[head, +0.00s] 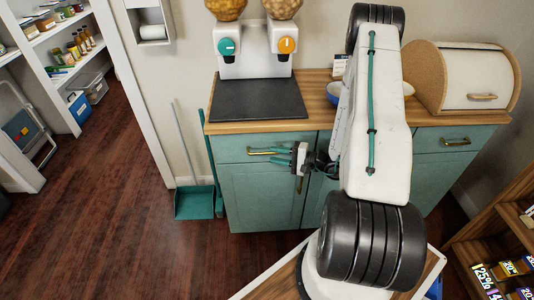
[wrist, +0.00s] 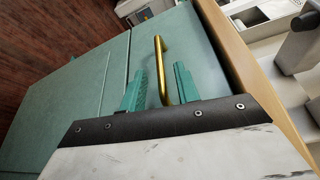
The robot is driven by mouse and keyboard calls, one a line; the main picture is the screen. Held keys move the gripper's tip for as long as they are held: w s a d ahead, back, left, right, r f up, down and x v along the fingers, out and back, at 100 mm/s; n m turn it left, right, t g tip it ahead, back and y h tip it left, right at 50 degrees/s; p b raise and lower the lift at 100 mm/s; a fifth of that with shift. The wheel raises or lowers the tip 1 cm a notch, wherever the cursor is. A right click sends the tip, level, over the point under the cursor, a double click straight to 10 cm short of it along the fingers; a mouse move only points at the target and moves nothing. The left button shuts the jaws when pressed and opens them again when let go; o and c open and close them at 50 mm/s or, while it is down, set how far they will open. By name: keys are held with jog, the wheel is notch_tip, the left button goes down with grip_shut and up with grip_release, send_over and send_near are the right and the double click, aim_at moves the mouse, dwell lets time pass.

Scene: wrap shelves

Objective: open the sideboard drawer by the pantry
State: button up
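The teal sideboard's left drawer (head: 232,147), on the side nearer the pantry, looks shut under the wooden top. Its brass bar handle (head: 258,151) runs sideways across the front. My gripper (head: 272,156) is at the handle's right part, its teal fingers pointing left along the drawer front. In the wrist view the handle (wrist: 159,60) runs into the space between the two fingers of my gripper (wrist: 160,72). Gaps show on both sides of the handle, so the fingers are open and not clamped on it.
A dustpan (head: 194,202) and broom stand left of the sideboard. A dispenser (head: 254,48) on a dark mat and a bread box (head: 470,82) stand on top. Pantry shelves (head: 60,45) are at far left. The wooden floor (head: 120,235) is clear at left; a product shelf (head: 500,235) is at lower right.

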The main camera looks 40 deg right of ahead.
aim_at(267, 153)
jog(key=shift+x, duration=2.15)
grip_shut()
jog(key=shift+s+d, duration=0.1)
